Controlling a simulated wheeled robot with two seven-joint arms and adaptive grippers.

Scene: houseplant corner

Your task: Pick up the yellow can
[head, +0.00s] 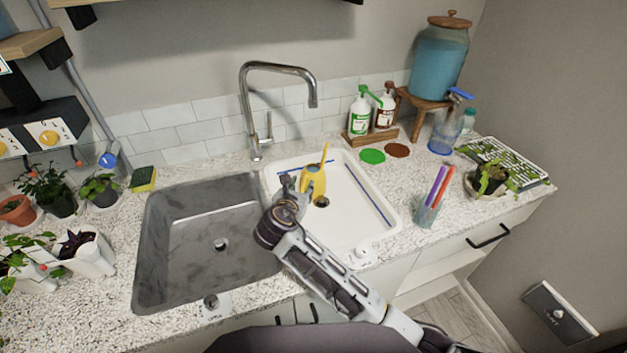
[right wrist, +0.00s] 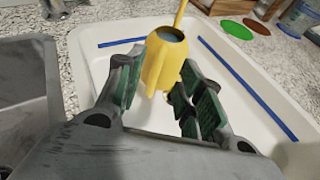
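The yellow can (head: 314,180) is a small watering can with a long spout, standing in the white basin near its drain. In the right wrist view the yellow can (right wrist: 163,62) shows its round open top, with the spout pointing up and away. My right gripper (head: 297,186) reaches over the basin from the front, just left of and in front of the can. In the wrist view its fingers (right wrist: 160,88) are spread, one on each side of the can's near part. I cannot tell whether either finger touches it. My left gripper is not in view.
A grey sink (head: 190,255) lies left of the white basin (head: 368,212), with a tall faucet (head: 246,105) behind. A cup with markers (head: 428,210) stands right of the basin. Soap bottles (head: 360,112) stand behind it on a wooden tray. Potted plants (head: 55,190) crowd the left counter.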

